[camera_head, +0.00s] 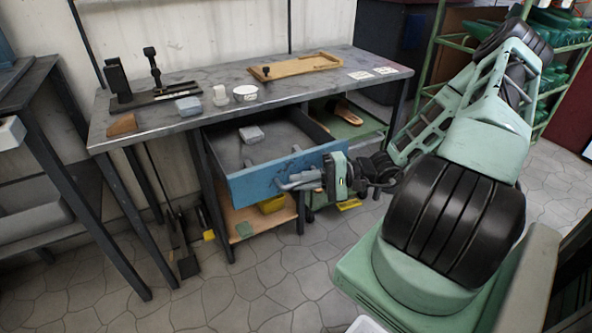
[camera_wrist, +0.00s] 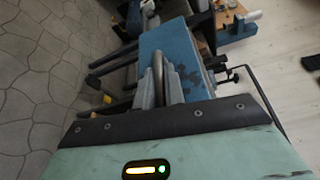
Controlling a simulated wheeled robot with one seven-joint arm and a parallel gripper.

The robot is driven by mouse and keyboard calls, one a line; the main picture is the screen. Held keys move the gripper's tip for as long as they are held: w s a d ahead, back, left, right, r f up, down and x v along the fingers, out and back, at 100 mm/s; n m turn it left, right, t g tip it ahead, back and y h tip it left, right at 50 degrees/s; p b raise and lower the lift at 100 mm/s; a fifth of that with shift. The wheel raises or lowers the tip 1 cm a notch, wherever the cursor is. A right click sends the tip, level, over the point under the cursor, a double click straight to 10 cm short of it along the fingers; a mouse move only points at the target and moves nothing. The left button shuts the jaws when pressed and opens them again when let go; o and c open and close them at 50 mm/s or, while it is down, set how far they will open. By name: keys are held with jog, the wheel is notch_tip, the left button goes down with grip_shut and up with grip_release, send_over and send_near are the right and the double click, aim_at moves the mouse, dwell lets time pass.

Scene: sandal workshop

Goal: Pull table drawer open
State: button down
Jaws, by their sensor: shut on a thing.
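The table (camera_head: 215,122) has a grey top and dark legs. Its drawer (camera_head: 248,185) has a blue front and stands pulled out, so its grey inside shows in the head view. A small grey block (camera_head: 251,134) lies inside it. A metal bar handle (camera_head: 300,180) is on the blue front. My gripper (camera_head: 318,180) is at the right part of the front, shut on the handle. In the wrist view the blue drawer front (camera_wrist: 172,50) lies ahead, and my gripper's fingers (camera_wrist: 163,85) close around the handle; the exact contact is partly hidden.
On the tabletop are a wooden tray (camera_head: 295,66), a white round tin (camera_head: 245,93), small blocks and a dark press (camera_head: 150,85). A green rack (camera_head: 560,60) stands at the right. Open stone floor lies in front.

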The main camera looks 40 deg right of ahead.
jog(key=shift+s, duration=0.2)
jog(key=c, duration=1.5)
grip_release()
jog(key=shift+d, duration=0.1)
jog(key=p+v, duration=0.2)
jog(key=v, duration=1.5)
jog(key=shift+s+d, duration=0.1)
jog(key=shift+s, duration=0.05)
